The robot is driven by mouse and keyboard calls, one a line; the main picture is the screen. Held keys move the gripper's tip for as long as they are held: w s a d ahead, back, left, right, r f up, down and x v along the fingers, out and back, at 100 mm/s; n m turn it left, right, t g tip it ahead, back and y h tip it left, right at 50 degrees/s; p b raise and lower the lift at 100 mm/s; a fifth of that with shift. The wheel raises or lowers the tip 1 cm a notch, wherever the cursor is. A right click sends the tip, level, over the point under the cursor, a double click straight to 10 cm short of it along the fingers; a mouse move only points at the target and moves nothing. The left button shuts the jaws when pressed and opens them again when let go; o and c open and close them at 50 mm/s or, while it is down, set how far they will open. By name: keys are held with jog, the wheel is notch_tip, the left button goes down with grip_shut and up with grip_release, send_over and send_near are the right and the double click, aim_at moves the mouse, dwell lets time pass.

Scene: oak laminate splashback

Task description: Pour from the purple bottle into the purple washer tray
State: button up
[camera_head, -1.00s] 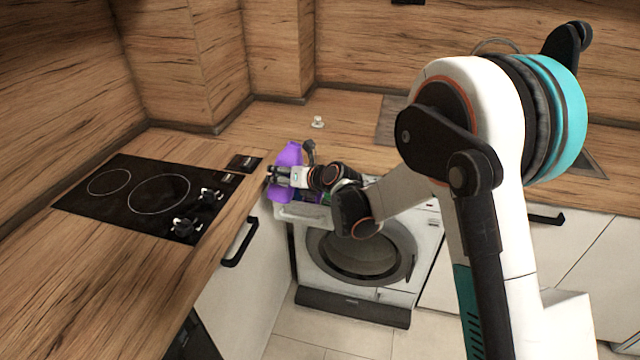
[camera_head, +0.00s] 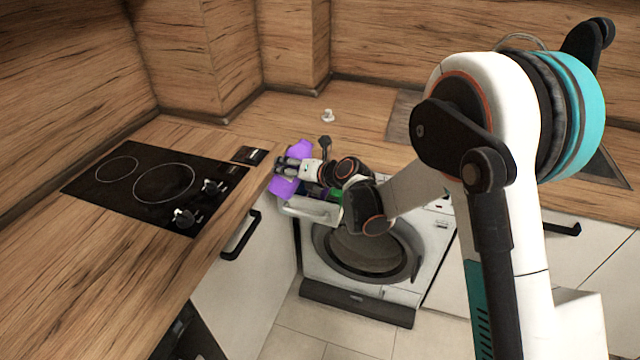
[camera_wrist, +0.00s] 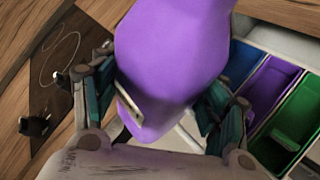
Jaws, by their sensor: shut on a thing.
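The purple bottle (camera_head: 285,187) is held in my gripper (camera_head: 288,168) and is tilted above the left end of the open washer drawer (camera_head: 307,210). In the wrist view the bottle (camera_wrist: 174,60) fills the middle, and my gripper (camera_wrist: 160,105) is shut on it with a finger on each side. The purple washer tray (camera_wrist: 268,90) lies to the right of the bottle, between a blue tray (camera_wrist: 240,62) and a green tray (camera_wrist: 297,115). The bottle's mouth is not clear in either view, and no liquid is visible.
The washing machine (camera_head: 345,290) stands under the wooden counter (camera_head: 385,150). A black hob (camera_head: 150,190) with knobs is on the left counter. A small white object (camera_head: 328,116) stands on the counter behind, and a sink lies to the right.

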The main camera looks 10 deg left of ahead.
jog(key=shift+w+d, duration=0.1)
jog(key=shift+f, duration=0.2)
dwell(0.4)
jog(key=shift+f+m, duration=0.35)
jog(key=shift+m, duration=0.05)
dwell(0.4)
